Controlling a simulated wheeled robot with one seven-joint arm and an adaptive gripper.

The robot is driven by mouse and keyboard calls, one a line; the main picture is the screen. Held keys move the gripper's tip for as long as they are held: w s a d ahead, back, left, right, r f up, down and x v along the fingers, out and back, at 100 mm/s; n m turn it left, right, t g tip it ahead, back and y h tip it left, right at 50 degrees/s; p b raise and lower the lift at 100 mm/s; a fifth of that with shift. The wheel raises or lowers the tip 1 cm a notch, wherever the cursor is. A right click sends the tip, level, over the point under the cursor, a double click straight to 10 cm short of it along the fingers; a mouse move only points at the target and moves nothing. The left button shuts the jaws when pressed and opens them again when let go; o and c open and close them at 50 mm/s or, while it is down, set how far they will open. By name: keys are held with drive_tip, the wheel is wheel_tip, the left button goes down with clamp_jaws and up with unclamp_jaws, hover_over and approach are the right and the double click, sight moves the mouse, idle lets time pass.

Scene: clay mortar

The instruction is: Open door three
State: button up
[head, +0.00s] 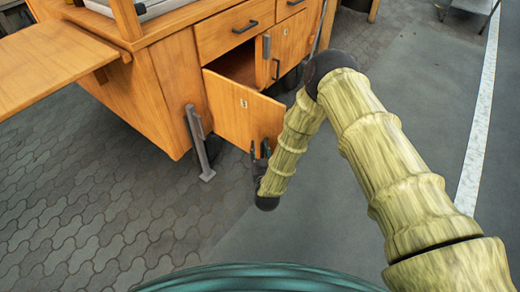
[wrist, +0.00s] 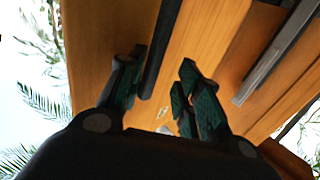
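A wooden cabinet door (head: 243,108) stands ajar on the front of the workbench, with the dark inside showing above its top edge. A small pale label is on it, too small to read surely. My gripper (head: 261,150) is at this door's lower right edge. In the wrist view my gripper (wrist: 160,95) has its two fingers apart, with wood panels beyond. A dark bar handle (wrist: 163,45) runs between the fingers, close to the left one. Whether it touches that finger I cannot tell. A small pale label (wrist: 163,112) also shows between the fingers.
A second door (head: 288,45) with a dark handle is to the right, and a drawer (head: 232,28) is above. A grey metal leg (head: 198,140) stands left of the open door. A wooden side leaf (head: 50,65) sticks out left. Paved floor (head: 90,200) is clear in front.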

drive_tip(key=s+d, duration=0.1)
drive_tip(key=s, duration=1.1)
drive_tip(key=shift+d, duration=0.3)
drive_tip(key=shift+d+f, duration=0.1)
drive_tip(key=s+d+f+g+h, duration=0.1)
drive_tip(key=s+d+f+g, duration=0.9)
drive_tip(key=s+d, duration=0.35)
drive_tip(key=s+d+r+m+g+h, duration=0.1)
drive_tip(key=s+d+g, duration=0.35)
drive_tip(key=s, duration=0.55)
drive_tip(key=s+d+r+m+g+h, duration=0.1)
drive_tip(key=s+d+g, duration=0.3)
drive_tip(key=s, duration=0.7)
wheel_tip(320, 180, up, 25)
drive_tip(key=p, duration=2.5)
drive_tip(key=shift+s+d+f+t, duration=0.15)
drive_tip(key=shift+d+f+t, duration=0.05)
drive_tip(key=shift+d+t, duration=0.15)
